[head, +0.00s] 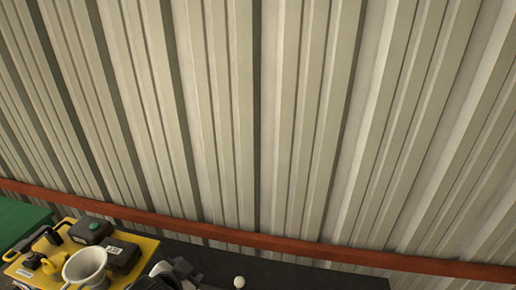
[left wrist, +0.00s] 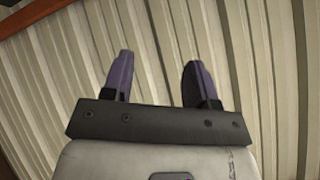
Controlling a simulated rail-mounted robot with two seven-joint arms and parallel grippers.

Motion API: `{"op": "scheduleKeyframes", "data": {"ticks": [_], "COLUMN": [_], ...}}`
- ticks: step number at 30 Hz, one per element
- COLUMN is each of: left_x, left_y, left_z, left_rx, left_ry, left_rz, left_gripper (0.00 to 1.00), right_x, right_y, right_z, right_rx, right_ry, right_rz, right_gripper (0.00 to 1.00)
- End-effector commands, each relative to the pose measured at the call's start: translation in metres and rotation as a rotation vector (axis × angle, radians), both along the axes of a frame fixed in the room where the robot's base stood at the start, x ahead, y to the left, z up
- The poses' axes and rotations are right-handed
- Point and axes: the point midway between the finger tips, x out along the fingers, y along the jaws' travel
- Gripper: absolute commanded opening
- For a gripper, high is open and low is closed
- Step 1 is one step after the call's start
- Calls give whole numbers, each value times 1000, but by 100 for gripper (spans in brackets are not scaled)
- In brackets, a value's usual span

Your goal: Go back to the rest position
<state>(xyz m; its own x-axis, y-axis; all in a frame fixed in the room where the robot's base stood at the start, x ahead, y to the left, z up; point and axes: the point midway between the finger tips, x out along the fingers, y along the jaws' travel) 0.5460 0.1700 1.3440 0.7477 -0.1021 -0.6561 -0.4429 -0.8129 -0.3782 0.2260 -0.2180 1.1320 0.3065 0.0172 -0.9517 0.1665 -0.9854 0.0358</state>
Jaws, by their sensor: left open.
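My left gripper (left wrist: 158,66) shows in the left wrist view with its two purple fingers spread apart. Nothing is between the fingers. Behind them is only the ribbed metal wall (left wrist: 250,50), so the gripper is clear of any object. In the head view I cannot make out the left gripper for sure. My right gripper is not in view.
At the bottom left of the head view, a yellow tray (head: 22,272) holds a white funnel-like cup (head: 85,266), dark boxes (head: 90,230) and small yellow parts. A green surface (head: 20,220) lies behind it. A small pale ball (head: 239,282) sits on a dark surface (head: 310,275). A red-brown rail (head: 300,246) crosses the wall.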

Motion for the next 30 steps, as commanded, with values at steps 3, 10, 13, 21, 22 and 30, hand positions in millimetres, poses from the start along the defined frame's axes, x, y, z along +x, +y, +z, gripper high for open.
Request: {"op": "scheduleKeyframes", "data": {"ticks": [3, 10, 13, 21, 22, 30], "left_x": [-30, -106, -144, -245, -255, -312], "left_y": [8, 37, 45, 52, 51, 47], "left_z": [5, -23, -46, -120, -126, -153], "left_rx": [-61, -146, -177, -199, -199, -182], "left_ry": [-49, -10, 71, 364, 391, 539], "left_rz": [80, 242, 296, 400, 405, 422], "left_gripper": [53, 53, 53, 53, 53, 53], "right_x": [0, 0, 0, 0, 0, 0], "right_y": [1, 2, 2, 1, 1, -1], "right_z": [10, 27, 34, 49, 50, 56], "right_rx": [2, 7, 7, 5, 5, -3], "right_ry": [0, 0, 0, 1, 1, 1], "right_rz": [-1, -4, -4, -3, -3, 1], "right_gripper": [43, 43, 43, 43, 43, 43]}}
